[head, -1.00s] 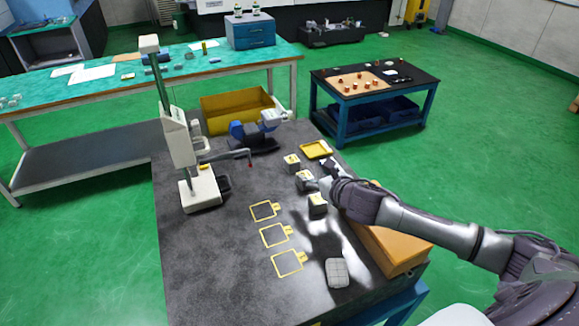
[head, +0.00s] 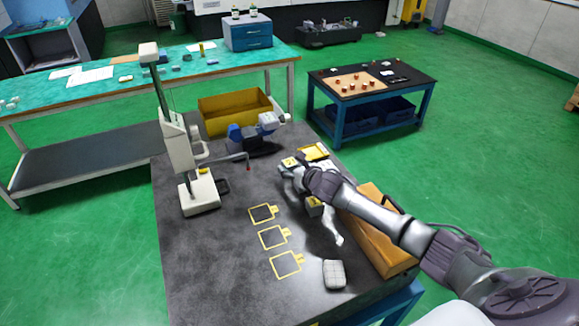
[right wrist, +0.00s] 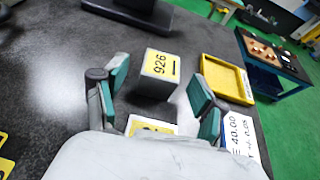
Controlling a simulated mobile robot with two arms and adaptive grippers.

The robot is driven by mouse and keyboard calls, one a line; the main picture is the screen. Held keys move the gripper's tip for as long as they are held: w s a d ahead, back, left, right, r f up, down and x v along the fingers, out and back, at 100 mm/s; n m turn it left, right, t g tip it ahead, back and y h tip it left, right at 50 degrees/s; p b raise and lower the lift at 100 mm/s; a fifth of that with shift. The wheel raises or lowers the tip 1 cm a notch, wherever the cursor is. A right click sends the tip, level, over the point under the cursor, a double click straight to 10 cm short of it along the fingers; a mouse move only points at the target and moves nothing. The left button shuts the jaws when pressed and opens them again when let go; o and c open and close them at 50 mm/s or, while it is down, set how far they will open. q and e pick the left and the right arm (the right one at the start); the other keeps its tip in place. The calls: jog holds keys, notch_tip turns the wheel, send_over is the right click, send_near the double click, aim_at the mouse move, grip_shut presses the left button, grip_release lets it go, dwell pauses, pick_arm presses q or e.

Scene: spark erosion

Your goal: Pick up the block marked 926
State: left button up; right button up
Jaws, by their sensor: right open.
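The block marked 926 (right wrist: 158,76) is grey with a yellow label on top. It stands on the dark table just beyond and between the fingers of my right gripper (right wrist: 160,88), which is open with teal pads. The pads are apart from the block. In the head view the 926 block (head: 288,162) shows at the far end of the row, partly behind my right gripper (head: 289,171). A second yellow-labelled block (right wrist: 150,127) lies nearer under the gripper, mostly hidden by it. A third block (head: 313,207) shows below my arm. My left gripper is out of view.
A yellow tray (right wrist: 228,77) and a white card reading 40.00 (right wrist: 241,135) are right of the block. A white height gauge (head: 188,165) stands left. An orange-brown box (head: 380,255) lies under my right arm.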

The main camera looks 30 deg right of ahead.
jog(key=shift+w+f, duration=0.15)
jog(key=shift+w, duration=0.3)
jog(key=shift+s, duration=0.1)
jog(key=shift+c, duration=0.7)
jog(key=c, duration=1.1)
grip_shut()
